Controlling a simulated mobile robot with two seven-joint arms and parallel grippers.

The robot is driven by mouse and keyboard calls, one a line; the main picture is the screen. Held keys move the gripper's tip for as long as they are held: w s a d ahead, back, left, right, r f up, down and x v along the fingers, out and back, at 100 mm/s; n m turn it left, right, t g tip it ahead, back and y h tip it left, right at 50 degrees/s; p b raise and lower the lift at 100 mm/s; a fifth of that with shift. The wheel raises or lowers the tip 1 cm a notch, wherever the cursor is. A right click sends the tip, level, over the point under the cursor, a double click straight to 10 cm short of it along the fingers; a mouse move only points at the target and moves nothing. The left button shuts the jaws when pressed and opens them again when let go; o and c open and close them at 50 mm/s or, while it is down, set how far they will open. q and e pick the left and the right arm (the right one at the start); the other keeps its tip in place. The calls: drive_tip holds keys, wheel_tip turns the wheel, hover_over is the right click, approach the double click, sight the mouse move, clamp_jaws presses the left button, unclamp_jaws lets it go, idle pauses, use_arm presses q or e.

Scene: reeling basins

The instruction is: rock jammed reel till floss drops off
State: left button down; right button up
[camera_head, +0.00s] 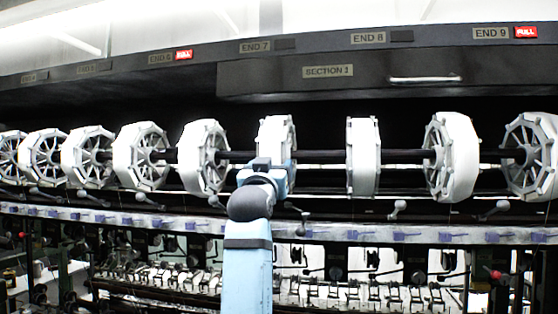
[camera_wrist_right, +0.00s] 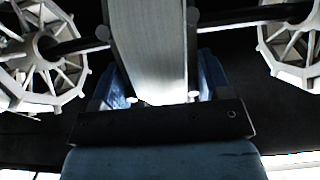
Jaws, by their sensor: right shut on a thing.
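A row of white reels sits on a dark horizontal shaft in the head view. My right arm comes up from below, and its gripper (camera_head: 268,170) is at the lower part of one white reel (camera_head: 276,135) near the middle. In the right wrist view that reel (camera_wrist_right: 147,45) is close up, edge-on, with pale thread on its rim. My right gripper (camera_wrist_right: 158,92) has a blue finger on each side of the rim and is shut on it. The fingertips are partly hidden behind the rim. I cannot make out separate floss. My left gripper is not in view.
Neighbouring reels stand on both sides, one at left (camera_head: 204,157) and one at right (camera_head: 363,158). A pale rail (camera_head: 400,232) with small levers runs below the reels. A dark overhead panel (camera_head: 400,80) carries END signs and lit red FULL lamps.

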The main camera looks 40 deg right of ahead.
drive_tip(key=shift+f, duration=0.25)
idle(0.6)
drive_tip(key=o, duration=1.1)
drive_tip(key=shift+c, duration=0.2)
drive_tip(key=shift+s+a+f+b, duration=0.15)
drive_tip(key=shift+a+f+b, duration=0.05)
drive_tip(key=shift+b, duration=0.25)
drive_tip(key=b+v, duration=0.5)
drive_tip(key=v, duration=0.7)
drive_tip(key=shift+a, duration=0.2)
